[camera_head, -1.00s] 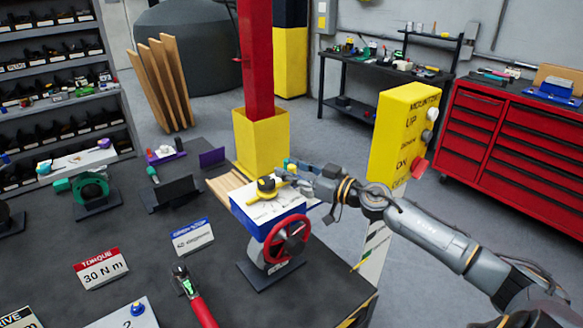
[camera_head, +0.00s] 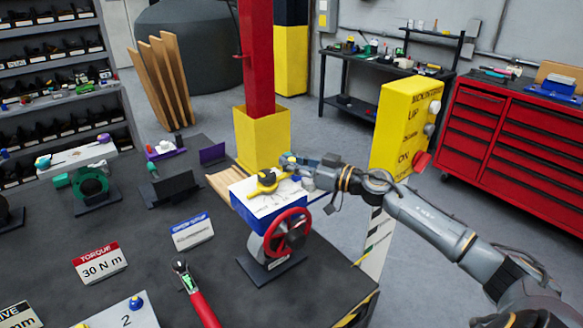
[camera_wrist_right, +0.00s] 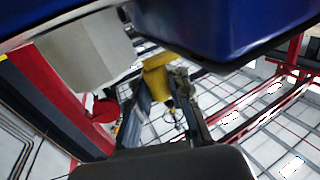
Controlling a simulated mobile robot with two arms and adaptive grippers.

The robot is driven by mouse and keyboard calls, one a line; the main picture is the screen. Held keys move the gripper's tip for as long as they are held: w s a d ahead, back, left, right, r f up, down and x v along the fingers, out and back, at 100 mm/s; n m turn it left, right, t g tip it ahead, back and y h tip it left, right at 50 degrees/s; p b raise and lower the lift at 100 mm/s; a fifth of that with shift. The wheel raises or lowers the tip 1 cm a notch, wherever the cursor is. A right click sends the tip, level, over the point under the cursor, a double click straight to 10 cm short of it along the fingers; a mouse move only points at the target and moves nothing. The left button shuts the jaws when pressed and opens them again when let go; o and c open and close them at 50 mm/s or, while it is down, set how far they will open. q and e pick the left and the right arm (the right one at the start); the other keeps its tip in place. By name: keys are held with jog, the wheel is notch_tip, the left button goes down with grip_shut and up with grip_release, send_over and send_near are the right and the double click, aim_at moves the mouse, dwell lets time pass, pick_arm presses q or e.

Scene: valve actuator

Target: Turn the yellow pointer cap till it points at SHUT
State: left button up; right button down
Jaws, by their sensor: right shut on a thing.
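The yellow pointer cap (camera_head: 264,184) sits on the white top of a blue actuator box (camera_head: 262,217) with a red handwheel (camera_head: 288,232) on its front. My right gripper (camera_head: 283,175) reaches in from the right at the top of the box and is shut on the cap. In the right wrist view, the yellow cap (camera_wrist_right: 157,80) shows between the two fingers of the right gripper (camera_wrist_right: 163,90). The marks on the white top, SHUT among them, are too small to read, so I cannot tell where the cap points. My left gripper is out of view.
A yellow button box (camera_head: 402,128) stands behind my right arm. A red column with a yellow base (camera_head: 261,140) is behind the actuator.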

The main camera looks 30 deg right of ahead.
jog(key=shift+w+f+n+y+b, duration=0.1)
jog(key=shift+w+n+y+b, duration=0.2)
jog(key=shift+y, duration=0.1)
jog(key=shift+g, duration=0.3)
dwell(0.7)
jog(key=c, duration=1.6)
grip_release()
jog(key=shift+s, duration=0.1)
jog(key=o, duration=0.4)
jog(key=shift+d, duration=0.15)
jog(key=shift+v, duration=6)
jog(key=shift+f, duration=0.1)
